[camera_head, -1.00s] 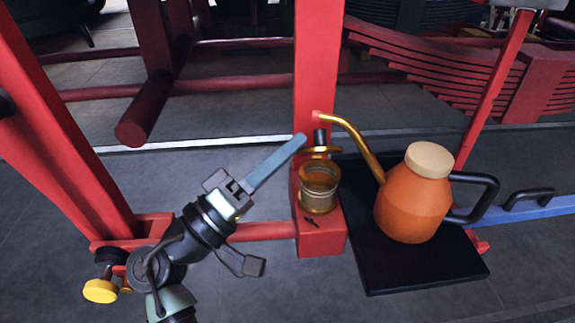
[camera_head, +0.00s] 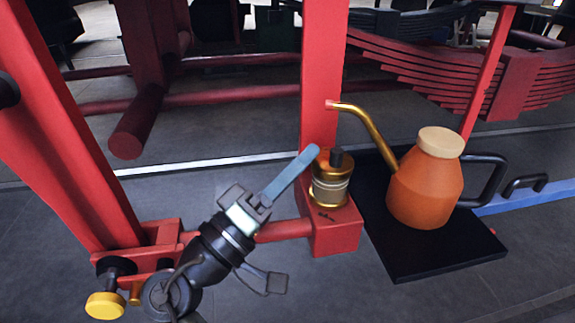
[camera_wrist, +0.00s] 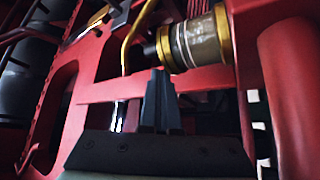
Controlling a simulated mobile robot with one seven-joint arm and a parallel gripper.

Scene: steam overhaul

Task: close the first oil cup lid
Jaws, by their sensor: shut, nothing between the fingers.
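The first oil cup (camera_head: 330,190) is a small brass cup with a glass band, standing on a red block beside the red post. Its brass lid (camera_head: 325,164) with a dark knob (camera_head: 336,158) lies flat over the cup's mouth. In the wrist view the cup (camera_wrist: 196,40) lies sideways at the top, its dark knob (camera_wrist: 150,48) towards the left. My gripper (camera_head: 313,151) is shut and empty. Its blue-grey fingertips are at the left edge of the lid, close to the knob; I cannot tell whether they touch. In the wrist view the fingers (camera_wrist: 160,78) sit just below the knob.
An orange oil can (camera_head: 422,190) with a long brass spout stands on a black tray (camera_head: 400,262) to the right of the cup. The spout reaches towards the red post (camera_head: 322,80). A yellow knob (camera_head: 105,305) is at the lower left.

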